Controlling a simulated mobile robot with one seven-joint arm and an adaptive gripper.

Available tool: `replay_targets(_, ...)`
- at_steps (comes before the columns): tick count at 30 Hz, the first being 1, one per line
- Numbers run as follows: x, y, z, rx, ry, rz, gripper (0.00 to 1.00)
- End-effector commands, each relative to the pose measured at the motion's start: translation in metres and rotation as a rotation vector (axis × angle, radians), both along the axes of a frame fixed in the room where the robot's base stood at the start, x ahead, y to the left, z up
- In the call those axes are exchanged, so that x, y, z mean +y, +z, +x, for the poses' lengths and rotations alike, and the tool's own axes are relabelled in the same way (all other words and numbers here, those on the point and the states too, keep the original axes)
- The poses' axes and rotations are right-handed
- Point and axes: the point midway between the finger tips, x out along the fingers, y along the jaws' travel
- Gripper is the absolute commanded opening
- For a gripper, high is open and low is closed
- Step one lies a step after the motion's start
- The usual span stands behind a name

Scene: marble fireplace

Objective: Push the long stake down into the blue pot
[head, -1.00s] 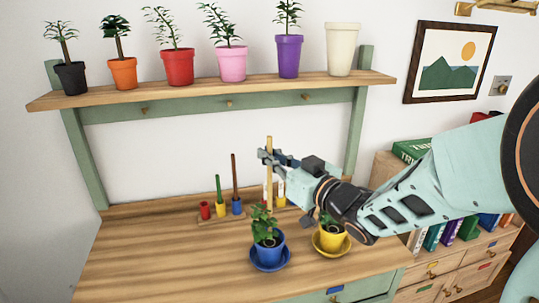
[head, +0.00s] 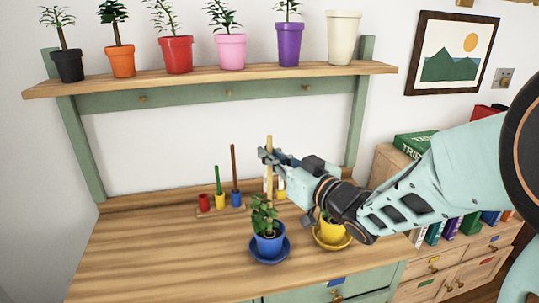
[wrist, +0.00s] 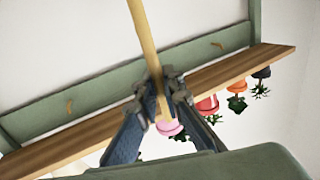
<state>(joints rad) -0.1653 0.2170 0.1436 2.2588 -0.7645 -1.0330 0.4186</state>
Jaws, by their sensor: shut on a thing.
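My gripper (head: 266,157) is shut on a long pale wooden stake (head: 269,143) near its upper end. The stake stands about upright, and its lower part drops toward the plant in the blue pot (head: 269,244). Leaves hide its lower tip, so I cannot tell whether it touches the soil. The blue pot stands on a blue saucer (head: 284,254) on the bench. In the wrist view the stake (wrist: 143,35) runs between my fingertips (wrist: 160,92) to the top edge.
A yellow pot (head: 331,233) on a saucer stands right of the blue one, partly behind my arm. A rack (head: 209,213) with coloured holders, a green stick (head: 218,180) and a brown stick (head: 234,170) is behind. Potted plants line the shelf (head: 210,82). The bench's left side is clear.

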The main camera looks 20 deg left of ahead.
Motion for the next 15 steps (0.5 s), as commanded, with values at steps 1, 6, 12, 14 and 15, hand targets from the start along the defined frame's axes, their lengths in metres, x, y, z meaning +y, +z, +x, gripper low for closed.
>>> replay_targets(1, 0.000, -0.001, 0.000, 0.000, 0.000, 0.000, 0.00)
replay_targets(6, 0.000, -0.006, 0.000, 0.000, 0.000, 0.000, 0.00)
replay_targets(12, 0.000, -0.012, 0.000, 0.000, 0.000, 0.000, 0.00)
replay_targets(14, 0.000, -0.012, 0.000, 0.000, 0.000, 0.000, 0.00)
replay_targets(15, 0.000, -0.012, 0.000, 0.000, 0.000, 0.000, 0.00)
